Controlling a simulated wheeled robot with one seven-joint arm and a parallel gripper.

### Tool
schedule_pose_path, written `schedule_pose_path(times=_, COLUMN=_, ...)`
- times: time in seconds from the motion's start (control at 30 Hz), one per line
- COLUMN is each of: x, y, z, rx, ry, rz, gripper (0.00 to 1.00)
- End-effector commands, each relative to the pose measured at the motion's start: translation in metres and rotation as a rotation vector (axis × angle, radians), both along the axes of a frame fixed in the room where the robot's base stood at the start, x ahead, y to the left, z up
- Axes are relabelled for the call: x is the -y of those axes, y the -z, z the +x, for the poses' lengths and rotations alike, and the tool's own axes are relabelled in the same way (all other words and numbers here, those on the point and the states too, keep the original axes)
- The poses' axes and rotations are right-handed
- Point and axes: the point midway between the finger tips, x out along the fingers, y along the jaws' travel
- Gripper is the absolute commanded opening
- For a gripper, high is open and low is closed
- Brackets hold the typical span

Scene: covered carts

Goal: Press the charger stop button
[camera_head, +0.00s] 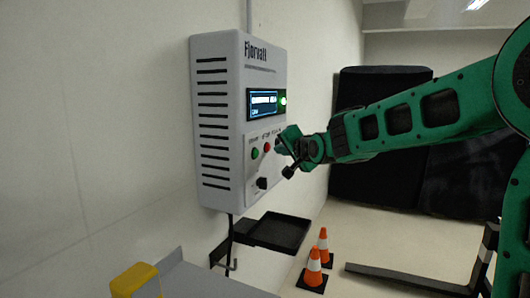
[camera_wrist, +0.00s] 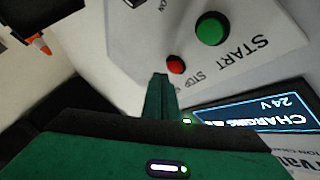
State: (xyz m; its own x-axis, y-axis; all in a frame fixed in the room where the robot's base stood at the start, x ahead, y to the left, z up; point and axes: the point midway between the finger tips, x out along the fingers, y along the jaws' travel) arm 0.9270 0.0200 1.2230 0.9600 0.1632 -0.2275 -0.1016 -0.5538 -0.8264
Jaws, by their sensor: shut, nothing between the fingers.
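The charger (camera_head: 225,75) is a grey wall box with side vents and a lit blue display (camera_head: 262,104). On its front are a green start button (camera_head: 254,153) and a red stop button (camera_head: 267,147). In the wrist view the stop button (camera_wrist: 175,64) sits beside the "STOP" label, with the larger green start button (camera_wrist: 211,28) up and right of it. My gripper (camera_head: 281,141) is at the panel, just right of the stop button. In the wrist view its shut fingertips (camera_wrist: 160,77) are just left of and below the red button. I cannot tell whether they touch the panel.
A black knob (camera_head: 262,183) is low on the panel. A black tray (camera_head: 280,231) is below the charger. Two orange cones (camera_head: 313,268) stand on the floor. Dark covered carts (camera_head: 385,185) stand behind my arm. A yellow-topped object (camera_head: 134,280) is at lower left.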

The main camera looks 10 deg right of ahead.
Motion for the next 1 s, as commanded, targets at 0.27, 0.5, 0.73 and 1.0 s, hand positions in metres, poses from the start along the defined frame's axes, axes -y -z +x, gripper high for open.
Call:
schedule_pose_path(times=0.27, x=-0.0009, y=-0.0001, z=0.0002, rx=0.000, ry=0.000, rz=0.000, gripper=0.00)
schedule_pose_path(times=0.5, x=-0.0066, y=-0.0012, z=0.0021, rx=0.000, ry=0.000, rz=0.000, gripper=0.00)
schedule_pose_path(times=0.73, x=-0.0069, y=-0.0014, z=0.0022, rx=0.000, ry=0.000, rz=0.000, gripper=0.00)
schedule_pose_path(times=1.0, x=-0.0081, y=-0.0014, z=0.0028, rx=-0.001, ry=-0.001, rz=0.000, gripper=0.00)
